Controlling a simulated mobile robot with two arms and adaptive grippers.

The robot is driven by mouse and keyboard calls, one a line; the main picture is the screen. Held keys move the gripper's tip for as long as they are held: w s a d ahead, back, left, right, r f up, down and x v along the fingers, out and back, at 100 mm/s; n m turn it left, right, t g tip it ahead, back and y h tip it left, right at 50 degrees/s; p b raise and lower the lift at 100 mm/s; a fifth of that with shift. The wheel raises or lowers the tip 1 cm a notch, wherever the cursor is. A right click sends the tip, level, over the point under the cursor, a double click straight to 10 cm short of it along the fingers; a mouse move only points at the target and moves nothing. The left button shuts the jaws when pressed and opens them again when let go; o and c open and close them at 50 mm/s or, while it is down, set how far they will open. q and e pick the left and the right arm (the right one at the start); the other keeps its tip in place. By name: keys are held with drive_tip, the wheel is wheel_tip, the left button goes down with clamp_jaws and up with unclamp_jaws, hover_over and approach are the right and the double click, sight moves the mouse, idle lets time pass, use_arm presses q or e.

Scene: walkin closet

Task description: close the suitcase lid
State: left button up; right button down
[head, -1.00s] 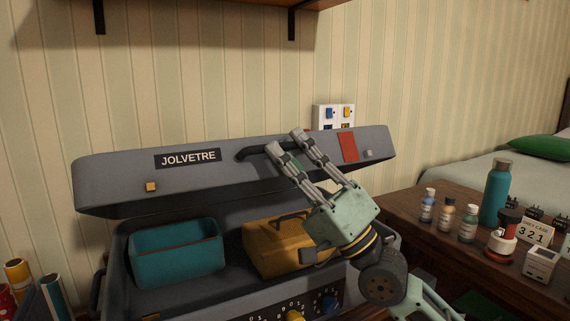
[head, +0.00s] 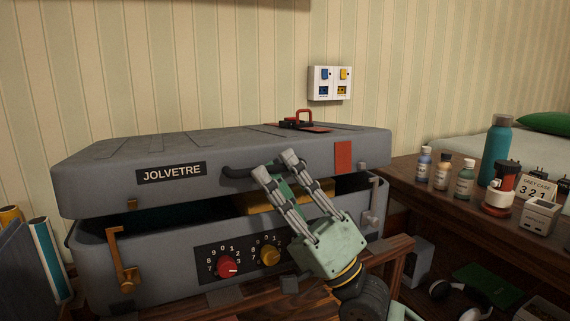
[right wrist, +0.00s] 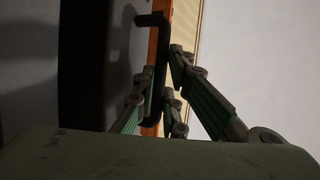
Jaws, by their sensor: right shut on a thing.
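The grey suitcase lid (head: 110,185), labelled JOLVETRE, is tilted low over the suitcase base (head: 165,260), with a dark gap between them along the front. My right gripper (head: 277,165) is shut on the black lid handle (head: 238,172), which also shows between the fingers in the right wrist view (right wrist: 158,60). Through the gap a yellow case (head: 262,198) and part of a teal bin (head: 150,220) show inside. A brass latch (head: 118,250) is on the base's front left, and a grey latch (head: 374,200) on its right. My left gripper is out of view.
A black and red object (head: 297,122) lies on the lid. The wooden dresser (head: 455,205) at right holds bottles, a teal flask (head: 496,150) and a number block. Rolled tubes (head: 45,255) stand at left. A switch panel (head: 329,84) is on the wall.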

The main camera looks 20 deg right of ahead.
drive_tip(key=shift+a+f+b, duration=0.15)
drive_tip(key=shift+f+b, duration=1.05)
drive_tip(key=shift+f, duration=1.9)
drive_tip(key=c, duration=1.8)
unclamp_jaws()
drive_tip(key=shift+c, duration=0.2)
drive_tip(key=v, duration=1.2)
drive_tip(key=shift+s+r, duration=0.1)
drive_tip(key=shift+s, duration=0.05)
